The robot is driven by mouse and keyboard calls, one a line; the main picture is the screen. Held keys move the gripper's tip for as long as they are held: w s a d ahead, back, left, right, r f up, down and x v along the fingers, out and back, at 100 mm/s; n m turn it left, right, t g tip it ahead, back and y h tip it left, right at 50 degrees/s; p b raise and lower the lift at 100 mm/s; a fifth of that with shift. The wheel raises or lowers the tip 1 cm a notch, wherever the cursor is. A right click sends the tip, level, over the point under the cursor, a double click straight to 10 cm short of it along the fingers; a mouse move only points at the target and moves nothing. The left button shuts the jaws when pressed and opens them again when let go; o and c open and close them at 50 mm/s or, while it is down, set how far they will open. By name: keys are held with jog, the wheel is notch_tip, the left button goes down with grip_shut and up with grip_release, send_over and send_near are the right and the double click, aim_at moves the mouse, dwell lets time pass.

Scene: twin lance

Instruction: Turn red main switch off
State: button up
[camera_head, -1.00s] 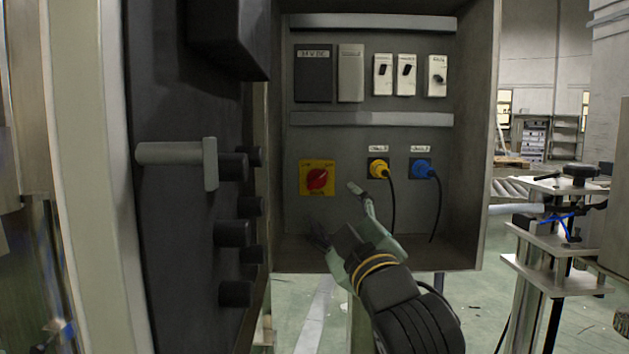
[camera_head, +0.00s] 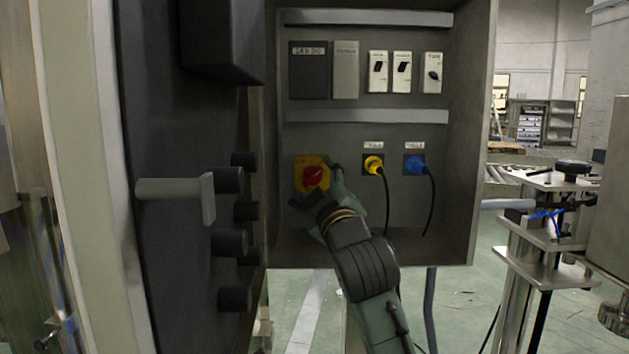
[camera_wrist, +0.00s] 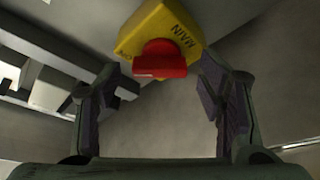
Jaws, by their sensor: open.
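The red main switch (camera_head: 313,173) is a red knob on a yellow plate (camera_head: 325,163) at the lower left of the cabinet's back panel. In the wrist view the red knob (camera_wrist: 160,60) shows at top centre, on its yellow plate (camera_wrist: 165,27) marked MAIN. My gripper (camera_head: 316,186) is in front of the switch and covers part of its lower right. In the wrist view my open gripper (camera_wrist: 160,88) has one finger on each side of the knob's line, with the knob slightly beyond the tips. No contact is visible.
A yellow plug (camera_head: 373,165) and a blue plug (camera_head: 414,166) with hanging cables are right of the switch. Breakers and small switches (camera_head: 402,72) are above. The open cabinet door (camera_head: 185,120) with protruding black knobs stands close on the left.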

jog(key=shift+c, duration=0.6)
jog(key=c, duration=1.1)
jog(key=shift+o, duration=0.2)
jog(key=shift+n, duration=0.4)
jog(key=n+g+y, duration=0.1)
jog(key=n+g, duration=0.1)
jog(key=n, duration=0.2)
jog(key=shift+d+r, duration=0.1)
jog(key=shift+r, duration=0.05)
jog(key=n+g+p, duration=0.1)
jog(key=n, duration=0.3)
jog(key=shift+r+n+g, duration=0.1)
jog(key=shift+n+g, duration=0.2)
jog(key=shift+g, duration=0.1)
jog(key=n+p, duration=0.1)
jog(key=n, duration=0.1)
jog(key=n+g+h+p, duration=0.1)
jog(key=n, duration=0.1)
jog(key=shift+r+n+g, duration=0.15)
jog(key=shift+n+g, duration=0.15)
jog(key=shift+n, duration=0.1)
jog(key=shift+n+g+h+p, duration=0.4)
jog(key=shift+n+h+p, duration=0.5)
jog(key=shift+n, duration=0.5)
